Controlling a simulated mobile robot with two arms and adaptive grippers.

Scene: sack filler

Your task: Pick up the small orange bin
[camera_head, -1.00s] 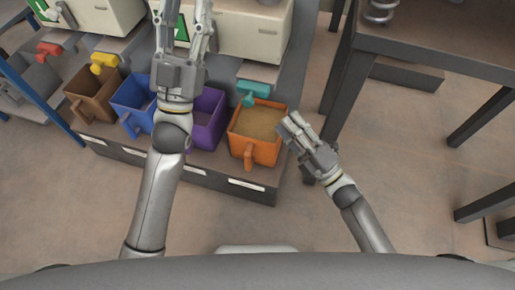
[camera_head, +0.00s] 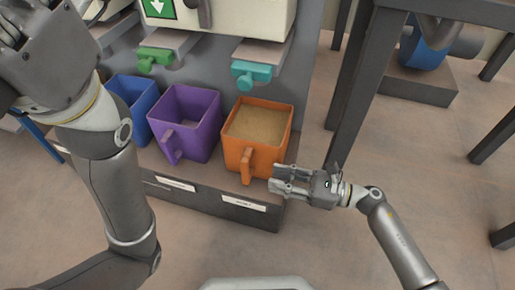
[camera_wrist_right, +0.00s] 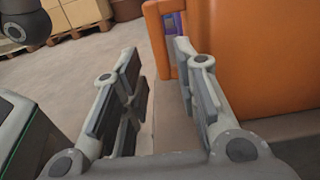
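The small orange bin (camera_head: 238,152) stands upright on the low shelf, filled with tan grainy material. Its handle (camera_head: 247,165) faces me. In the head view my right gripper (camera_head: 273,181) is beside the bin's front right, its fingers pointing left towards the handle. In the right wrist view the gripper (camera_wrist_right: 156,55) is open with nothing between its fingers. The orange bin (camera_wrist_right: 255,55) fills the upper right there, with its handle close beyond the right finger. My left gripper (camera_head: 38,55) is large at the upper left, its fingers not clearly shown.
A purple bin (camera_head: 203,112) and a blue bin (camera_head: 140,98) stand left of the orange one. A teal spout (camera_head: 250,74) hangs above the orange bin, a green one (camera_head: 154,58) further left. A dark table leg (camera_head: 352,100) rises to the right. The floor in front is clear.

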